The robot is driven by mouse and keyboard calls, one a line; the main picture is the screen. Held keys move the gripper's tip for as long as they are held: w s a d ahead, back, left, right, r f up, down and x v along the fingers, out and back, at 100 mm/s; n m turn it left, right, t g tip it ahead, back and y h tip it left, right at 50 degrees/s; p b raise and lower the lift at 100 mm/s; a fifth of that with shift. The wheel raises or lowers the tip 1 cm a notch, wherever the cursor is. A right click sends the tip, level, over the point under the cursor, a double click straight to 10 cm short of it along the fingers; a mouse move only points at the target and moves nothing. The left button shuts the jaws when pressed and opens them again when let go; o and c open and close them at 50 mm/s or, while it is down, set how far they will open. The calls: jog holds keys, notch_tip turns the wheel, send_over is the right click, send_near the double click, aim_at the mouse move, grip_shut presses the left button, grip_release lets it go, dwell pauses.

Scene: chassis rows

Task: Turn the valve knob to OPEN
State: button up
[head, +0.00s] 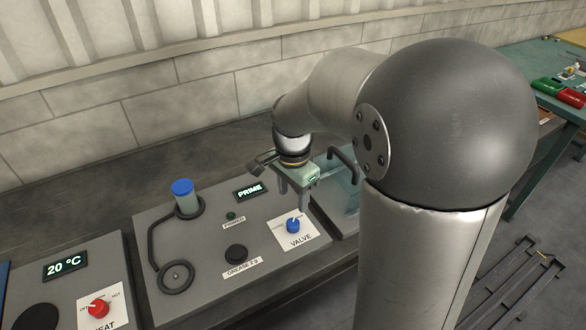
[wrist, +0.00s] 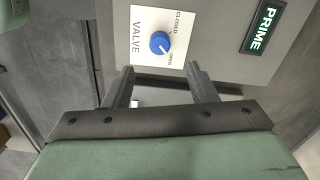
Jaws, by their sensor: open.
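The blue valve knob (head: 293,225) sits on a white plate (head: 302,241) marked VALVE, at the right end of the grey panel. In the wrist view the knob (wrist: 159,43) shows on its plate (wrist: 143,20), with CLOSED and OPEN printed beside it. A small pale mark shows on the knob, but I cannot tell for sure which word it points at. My gripper (head: 293,193) is above the knob, pointing down. In the wrist view its two fingers (wrist: 160,72) are apart with nothing between them, and the knob appears beyond the fingertips.
The panel also carries a lit PRIME display (head: 249,192), a black button (head: 236,253), and a blue-capped cup (head: 184,196) in a ring with a hose. A HEAT panel with a red knob (head: 98,306) stands left. A clear-walled unit (head: 338,188) stands close right of the valve.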

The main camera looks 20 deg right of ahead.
notch_tip(320, 180, up, 8)
jog(key=shift+f, duration=0.15)
jog(key=shift+s, duration=0.1)
dwell(0.4)
